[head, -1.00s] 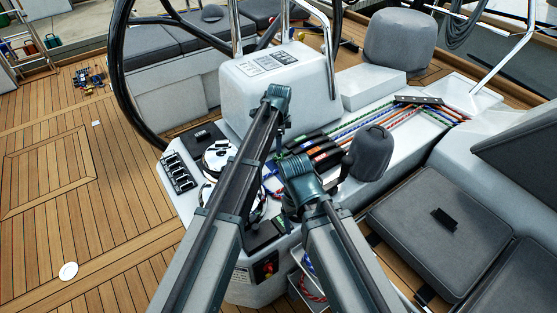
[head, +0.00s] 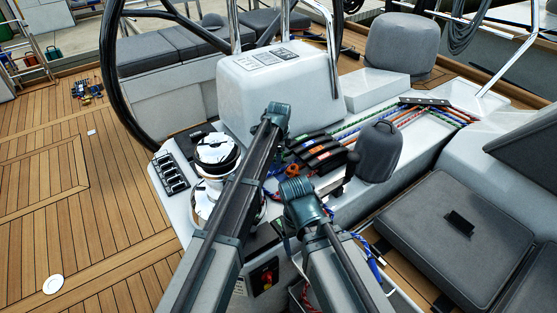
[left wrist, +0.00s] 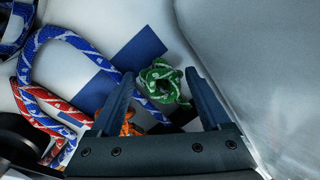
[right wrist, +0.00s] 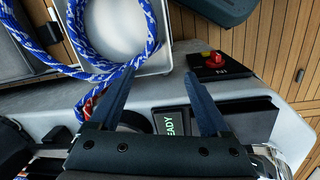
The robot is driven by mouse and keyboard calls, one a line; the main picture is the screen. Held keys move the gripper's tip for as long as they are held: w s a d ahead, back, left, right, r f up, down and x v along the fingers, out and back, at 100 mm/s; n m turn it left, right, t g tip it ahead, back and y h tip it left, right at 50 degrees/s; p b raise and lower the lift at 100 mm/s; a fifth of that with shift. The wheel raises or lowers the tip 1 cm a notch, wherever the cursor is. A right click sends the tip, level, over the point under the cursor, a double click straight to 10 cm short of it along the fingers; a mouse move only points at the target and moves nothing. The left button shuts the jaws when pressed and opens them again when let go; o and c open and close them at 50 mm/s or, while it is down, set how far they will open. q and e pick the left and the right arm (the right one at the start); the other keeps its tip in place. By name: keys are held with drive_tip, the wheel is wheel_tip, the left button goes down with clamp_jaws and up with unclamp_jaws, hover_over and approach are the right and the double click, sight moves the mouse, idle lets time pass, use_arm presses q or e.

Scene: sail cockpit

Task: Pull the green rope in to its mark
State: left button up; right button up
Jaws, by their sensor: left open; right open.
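The green rope (left wrist: 160,88) shows end-on as a tight bunch in the left wrist view, between the fingers of my left gripper (left wrist: 158,80). This gripper is open; I cannot tell whether a finger touches the rope. In the head view my left arm hides that gripper. My right gripper (right wrist: 163,85) is open and empty, over the console edge with a lit READY display (right wrist: 172,122). In the head view the right arm mostly covers it. Green line also runs among the coloured ropes (head: 358,127) behind the clutches. I cannot make out a mark on it.
A black-topped winch (head: 216,150) stands left of my left arm. Black rope clutches (head: 322,152) and a covered winch (head: 380,152) lie to the right. Blue rope (right wrist: 148,30) hangs in loops beside my right gripper, near a red button (right wrist: 214,59). A blue rope (left wrist: 75,40) lies near my left gripper.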

use_arm(q)
clamp_jaws()
idle(0.3)
